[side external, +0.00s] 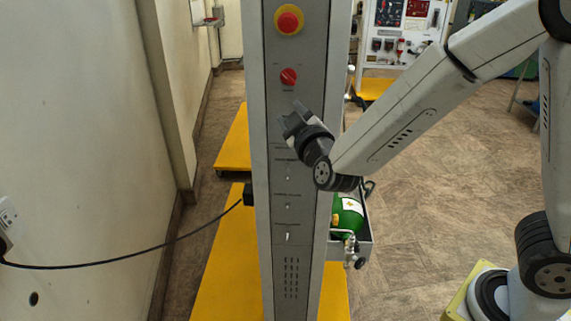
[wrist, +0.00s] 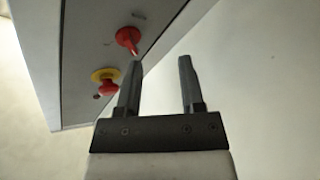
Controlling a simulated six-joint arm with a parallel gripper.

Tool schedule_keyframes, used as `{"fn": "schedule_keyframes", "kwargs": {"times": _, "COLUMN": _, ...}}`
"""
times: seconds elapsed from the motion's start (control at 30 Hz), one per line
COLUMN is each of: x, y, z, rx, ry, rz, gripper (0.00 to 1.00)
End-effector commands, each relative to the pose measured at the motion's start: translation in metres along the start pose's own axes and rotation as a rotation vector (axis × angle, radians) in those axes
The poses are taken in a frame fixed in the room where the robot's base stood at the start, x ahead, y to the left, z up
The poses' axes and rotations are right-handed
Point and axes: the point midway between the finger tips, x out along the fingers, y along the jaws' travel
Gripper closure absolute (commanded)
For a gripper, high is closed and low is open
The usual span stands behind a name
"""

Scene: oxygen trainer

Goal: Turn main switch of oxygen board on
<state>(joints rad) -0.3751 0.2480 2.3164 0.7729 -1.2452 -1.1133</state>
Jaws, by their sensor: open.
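The tall grey oxygen board (side external: 311,50) stands upright in the middle of the side view. It carries a red rotary switch (side external: 288,77), which also shows in the wrist view (wrist: 128,38). Above it is a red emergency-stop button on a yellow ring (side external: 288,20), also in the wrist view (wrist: 106,80). My gripper (side external: 294,119) is in front of the board, a little below the rotary switch. In the wrist view my gripper (wrist: 160,62) is open, with nothing between its fingers. The left finger's tip overlaps the red switch's lower edge in the picture; contact cannot be told.
Small toggle switches (side external: 289,178) line the lower board. A black cable (side external: 140,258) runs left to the wall. Open floor (side external: 430,190) lies right of the board.

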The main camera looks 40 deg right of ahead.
Motion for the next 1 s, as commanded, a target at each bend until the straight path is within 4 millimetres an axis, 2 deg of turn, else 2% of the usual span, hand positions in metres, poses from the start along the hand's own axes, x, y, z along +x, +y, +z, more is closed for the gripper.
{"fn": "schedule_keyframes", "kwargs": {"times": 0.23, "x": -0.007, "y": 0.017, "z": -0.015, "rx": -0.110, "ry": 0.021, "rz": 0.187, "gripper": 0.51}}
{"fn": "schedule_keyframes", "kwargs": {"times": 0.6, "x": -0.008, "y": 0.022, "z": -0.017, "rx": -0.133, "ry": 0.021, "rz": 0.227, "gripper": 0.51}}
{"fn": "schedule_keyframes", "kwargs": {"times": 0.77, "x": 0.000, "y": 0.024, "z": -0.017, "rx": -0.132, "ry": 0.020, "rz": 0.226, "gripper": 0.51}}
{"fn": "schedule_keyframes", "kwargs": {"times": 1.0, "x": 0.025, "y": 0.030, "z": -0.018, "rx": -0.132, "ry": 0.020, "rz": 0.228, "gripper": 0.51}}
